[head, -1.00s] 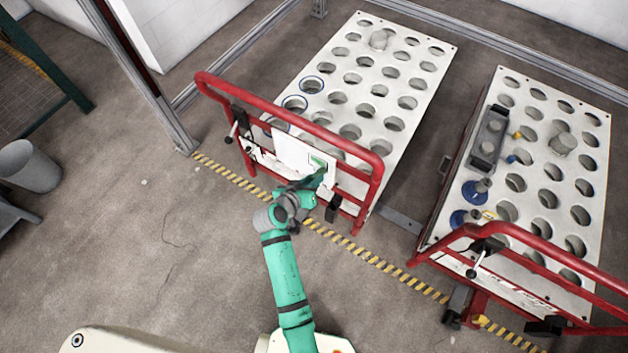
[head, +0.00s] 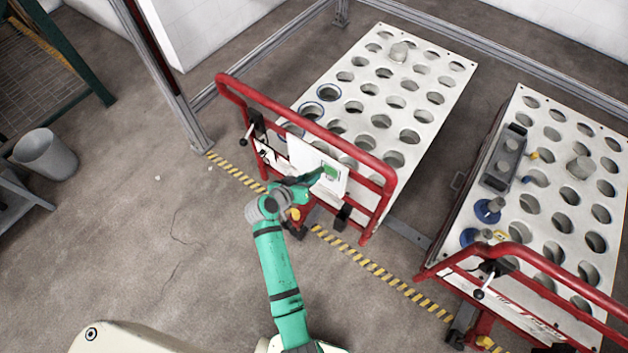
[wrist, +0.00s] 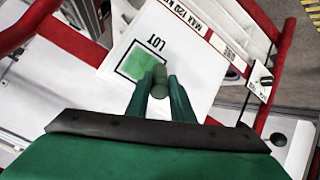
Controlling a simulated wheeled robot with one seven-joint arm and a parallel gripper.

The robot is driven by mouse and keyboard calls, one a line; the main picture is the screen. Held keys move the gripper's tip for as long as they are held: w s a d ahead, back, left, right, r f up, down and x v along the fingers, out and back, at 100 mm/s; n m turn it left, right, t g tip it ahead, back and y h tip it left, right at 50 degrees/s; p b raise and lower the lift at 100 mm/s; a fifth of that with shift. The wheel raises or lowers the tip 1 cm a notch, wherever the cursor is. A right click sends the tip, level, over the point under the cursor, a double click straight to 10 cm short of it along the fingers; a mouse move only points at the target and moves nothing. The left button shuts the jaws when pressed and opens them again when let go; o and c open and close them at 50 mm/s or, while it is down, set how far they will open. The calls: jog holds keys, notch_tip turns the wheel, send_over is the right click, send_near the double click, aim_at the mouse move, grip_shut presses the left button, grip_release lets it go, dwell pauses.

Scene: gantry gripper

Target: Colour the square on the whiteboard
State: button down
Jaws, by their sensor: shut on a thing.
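The whiteboard (head: 306,158) is a white panel on the red frame of the left cart. In the wrist view the whiteboard (wrist: 186,50) bears the letters "LOT" and a black-outlined square (wrist: 139,62), partly filled with green. The square (head: 329,171) also shows small in the head view. My gripper (wrist: 159,88) is shut on a dark green marker (wrist: 160,76), whose end lies over the right part of the square. I cannot tell whether its tip touches the board. In the head view my gripper (head: 318,178) is in front of the whiteboard.
The left cart has a white top with round holes (head: 455,67). The right cart carries a grey tool block (head: 503,158) and blue discs behind a red rail (head: 590,300). A grey bin (head: 46,155) stands at left.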

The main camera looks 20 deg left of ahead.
jog(key=shift+a, duration=0.1)
jog(key=s+a, duration=0.2)
jog(key=s, duration=0.3)
jog(key=shift+s, duration=0.4)
dwell(0.3)
jog(key=shift+f, duration=0.1)
jog(key=shift+s+a, duration=0.25)
jog(key=shift+s, duration=0.45)
jog(key=shift+s+a, duration=0.25)
jog(key=shift+s, duration=0.45)
